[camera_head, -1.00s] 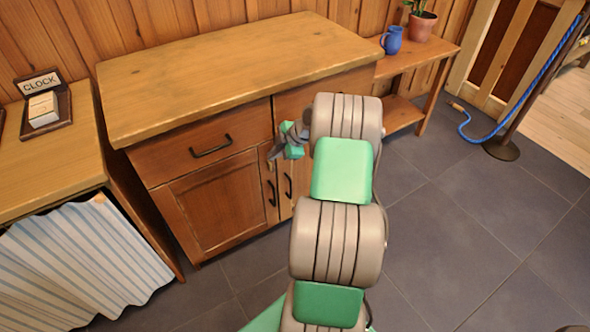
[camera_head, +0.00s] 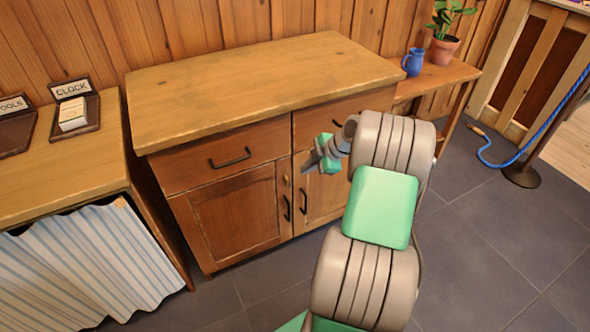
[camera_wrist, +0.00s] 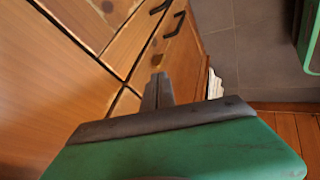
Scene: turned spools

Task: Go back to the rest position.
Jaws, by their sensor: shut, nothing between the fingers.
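My gripper (camera_head: 308,164) is in front of the wooden cabinet, level with its upper doors and below the worktop. It points left in the head view. In the wrist view my gripper (camera_wrist: 158,82) has its fingers together with nothing between them. The cabinet doors and dark handles lie beyond the fingertips there. My arm hides part of the cabinet's right side in the head view.
The cabinet (camera_head: 230,205) has a bare worktop (camera_head: 260,85). A left counter (camera_head: 65,170) holds a CLOCK tray (camera_head: 88,118) with a pale block and a SPOOLS tray (camera_head: 14,130). A right shelf holds a blue jug (camera_head: 413,62) and a potted plant (camera_head: 443,48).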

